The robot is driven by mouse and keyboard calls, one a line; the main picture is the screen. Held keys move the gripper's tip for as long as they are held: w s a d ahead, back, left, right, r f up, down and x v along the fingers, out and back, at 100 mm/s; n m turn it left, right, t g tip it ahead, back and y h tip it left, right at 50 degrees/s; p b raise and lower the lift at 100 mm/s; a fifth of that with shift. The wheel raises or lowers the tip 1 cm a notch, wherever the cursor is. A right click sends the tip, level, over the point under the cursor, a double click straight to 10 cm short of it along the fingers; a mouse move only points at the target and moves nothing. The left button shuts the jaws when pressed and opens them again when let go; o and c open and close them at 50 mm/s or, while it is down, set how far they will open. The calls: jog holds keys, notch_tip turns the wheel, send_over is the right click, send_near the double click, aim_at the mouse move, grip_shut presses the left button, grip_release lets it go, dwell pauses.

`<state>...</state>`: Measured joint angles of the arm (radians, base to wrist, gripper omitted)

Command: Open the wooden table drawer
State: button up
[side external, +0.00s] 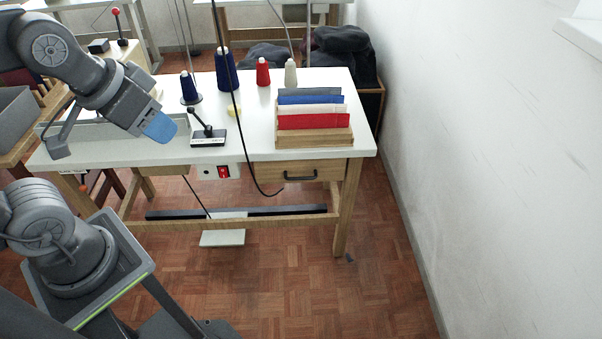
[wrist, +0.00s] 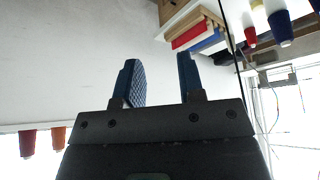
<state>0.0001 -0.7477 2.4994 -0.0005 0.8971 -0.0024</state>
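The wooden drawer (side external: 330,171) is set under the right end of the white table and looks shut, its front about flush with the frame. Its dark bar handle (side external: 300,177) is at the middle of the front. My gripper (side external: 162,128) is above the left part of the table, well to the left of the drawer and higher than it. In the wrist view my gripper (wrist: 160,80) shows two blue fingers standing apart with nothing between them. I cannot make out the drawer handle clearly in the wrist view.
A wooden rack of folded cloth (side external: 314,122) stands on the table above the drawer. A black cable (side external: 240,125) hangs before the table, left of the handle. A black lever stand (side external: 208,137) is near my gripper. Floor (side external: 300,270) before the drawer is clear; a white wall is right.

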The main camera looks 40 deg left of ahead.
jog(key=w+d+f+n, duration=0.1)
jog(key=w+n, duration=0.1)
jog(key=w, duration=0.3)
jog(key=w+f+n+t, duration=0.1)
jog(key=w, duration=0.5)
jog(key=w+d+n+t+h, duration=0.1)
jog(key=w+n, duration=0.1)
jog(key=w, duration=0.3)
jog(key=shift+w+d+f+n, duration=0.3)
jog(key=shift+w+f, duration=0.05)
jog(key=shift+f, duration=0.05)
jog(key=shift+c, duration=1.1)
jog(key=w+d+f+n+t+y, duration=0.1)
jog(key=w+f+n+t, duration=0.2)
jog(key=w+f+n, duration=0.65)
jog(key=n+t+y, duration=0.3)
jog(key=n+y, duration=0.1)
jog(key=n, duration=0.2)
send_near(300, 179)
jog(key=w+d+r, duration=0.2)
jog(key=d+r, duration=0.2)
jog(key=r, duration=0.2)
jog(key=s+a+f+n+t+y, duration=0.1)
jog(key=s+a+f+n+y, duration=0.1)
jog(key=s+f, duration=0.4)
jog(key=x, duration=1.5)
jog(key=shift+d+f, duration=0.35)
jog(key=shift+d, duration=0.05)
grip_shut()
